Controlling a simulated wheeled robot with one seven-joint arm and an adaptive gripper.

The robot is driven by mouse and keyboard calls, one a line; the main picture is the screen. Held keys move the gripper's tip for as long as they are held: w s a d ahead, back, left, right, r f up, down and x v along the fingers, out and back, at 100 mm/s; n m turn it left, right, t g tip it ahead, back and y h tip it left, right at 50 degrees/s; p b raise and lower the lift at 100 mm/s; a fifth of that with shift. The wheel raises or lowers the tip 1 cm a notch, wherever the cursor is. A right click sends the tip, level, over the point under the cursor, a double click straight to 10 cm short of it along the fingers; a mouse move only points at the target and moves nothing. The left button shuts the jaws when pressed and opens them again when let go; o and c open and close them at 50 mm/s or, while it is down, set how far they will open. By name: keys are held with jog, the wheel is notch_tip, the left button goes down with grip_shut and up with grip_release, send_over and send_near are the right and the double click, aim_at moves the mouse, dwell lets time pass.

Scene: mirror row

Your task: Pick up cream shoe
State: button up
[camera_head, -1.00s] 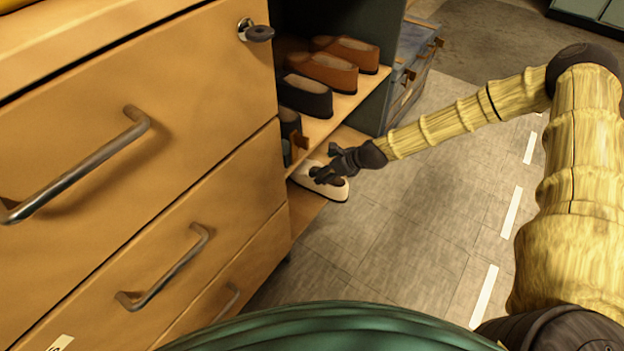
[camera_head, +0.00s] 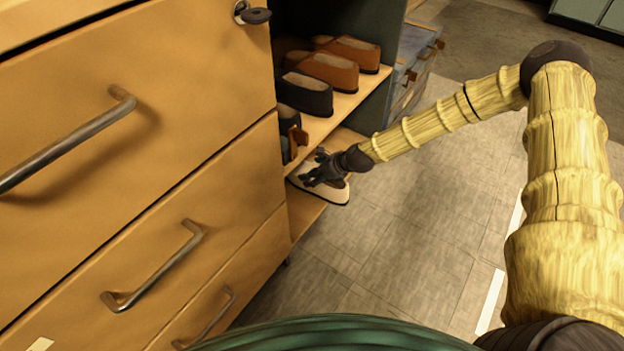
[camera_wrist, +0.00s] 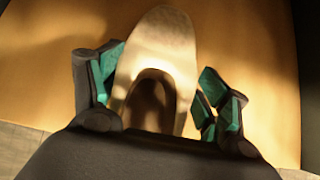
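The cream shoe (camera_head: 336,193) lies on the lowest wooden shelf, partly covered by my gripper (camera_head: 312,172) in the head view. In the wrist view the cream shoe (camera_wrist: 160,50) points its toe upward, with its dark opening toward my palm. My gripper (camera_wrist: 155,92) is open there, with one green-padded finger on each side of the shoe. The left finger is close to the shoe's side, and a small gap shows at the right finger. Whether either finger touches it, I cannot tell.
Brown shoes (camera_head: 332,70) and a dark shoe (camera_head: 305,92) stand on the shelf above. A wooden drawer cabinet (camera_head: 190,165) with metal handles stands close on the left. A grey-blue cabinet (camera_head: 411,62) is behind. The tiled floor (camera_head: 400,235) to the right is clear.

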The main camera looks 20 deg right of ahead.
jog(key=c, duration=0.8)
jog(key=shift+r, duration=0.15)
